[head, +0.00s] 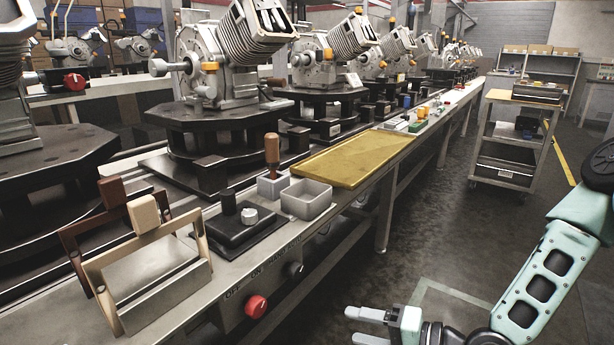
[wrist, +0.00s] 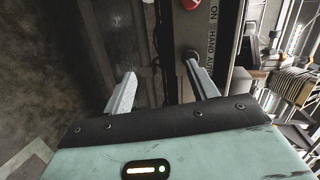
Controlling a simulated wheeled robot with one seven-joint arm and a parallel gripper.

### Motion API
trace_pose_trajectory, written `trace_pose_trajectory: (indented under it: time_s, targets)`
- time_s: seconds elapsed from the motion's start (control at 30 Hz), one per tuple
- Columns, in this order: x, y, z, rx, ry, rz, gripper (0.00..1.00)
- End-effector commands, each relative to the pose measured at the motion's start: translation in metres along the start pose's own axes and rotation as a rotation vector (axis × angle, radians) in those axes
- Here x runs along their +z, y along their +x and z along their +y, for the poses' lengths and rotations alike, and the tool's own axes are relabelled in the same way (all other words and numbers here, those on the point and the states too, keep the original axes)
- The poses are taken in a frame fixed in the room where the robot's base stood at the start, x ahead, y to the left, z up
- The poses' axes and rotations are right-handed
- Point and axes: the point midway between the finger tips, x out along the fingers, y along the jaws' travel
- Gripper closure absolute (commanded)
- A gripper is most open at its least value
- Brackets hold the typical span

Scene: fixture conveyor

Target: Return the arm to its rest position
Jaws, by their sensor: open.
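My gripper (head: 368,327) is at the bottom of the head view, low over the floor in front of the conveyor bench. Its two fingers are apart with nothing between them. My arm reaches in from the right side of the head view. In the wrist view my gripper (wrist: 160,90) shows both fingers spread, with the bench's front panel beyond the right finger and dark floor to the left.
A grey cart (head: 508,140) stands back right. The floor between is clear.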

Motion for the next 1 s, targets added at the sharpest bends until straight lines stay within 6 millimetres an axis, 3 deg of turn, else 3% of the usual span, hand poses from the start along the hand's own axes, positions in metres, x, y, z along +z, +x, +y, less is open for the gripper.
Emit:
trace_pose_trajectory:
  time_s: [0.2, 0.37, 0.67, 1.0]
  targets:
    - [0.023, -0.003, 0.018, 0.387, -0.350, -0.231, 0.42]
    - [0.029, -0.021, 0.014, 0.628, -0.558, -0.363, 0.42]
    - [0.053, -0.069, -0.041, 0.955, -0.820, -0.558, 0.42]
    - [0.111, -0.121, -0.106, 1.067, -0.913, -0.734, 0.42]
